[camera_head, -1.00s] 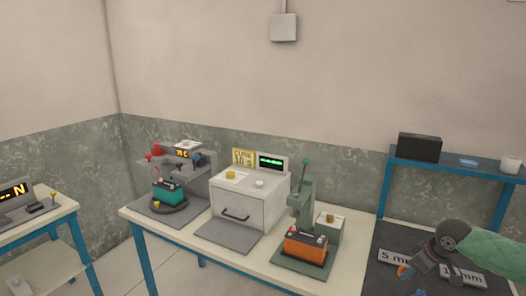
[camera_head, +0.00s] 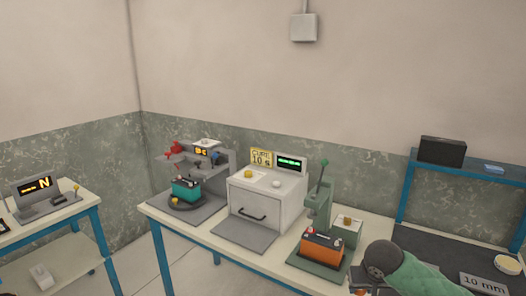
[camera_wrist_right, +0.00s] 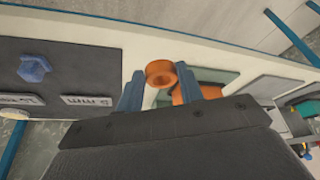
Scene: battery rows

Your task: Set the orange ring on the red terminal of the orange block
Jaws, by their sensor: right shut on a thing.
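The orange block (camera_head: 321,251), with a dark top, sits on the green base of a small press at the front of the table. In the right wrist view the orange block (camera_wrist_right: 208,91) shows partly behind a finger. My right gripper (camera_wrist_right: 160,76) is shut on the orange ring (camera_wrist_right: 160,73), held between the fingertips with its hole visible. In the head view my right wrist is low, right of the block, with the fingers mostly cut off by the bottom edge. My left gripper is not in view.
The green press column with a lever (camera_head: 319,190) rises behind the block. A white cabinet (camera_head: 264,207) and a grey station with a teal block (camera_head: 186,188) stand to the left. A dark mat (camera_head: 440,250) with size labels lies at the right, beneath a blue shelf.

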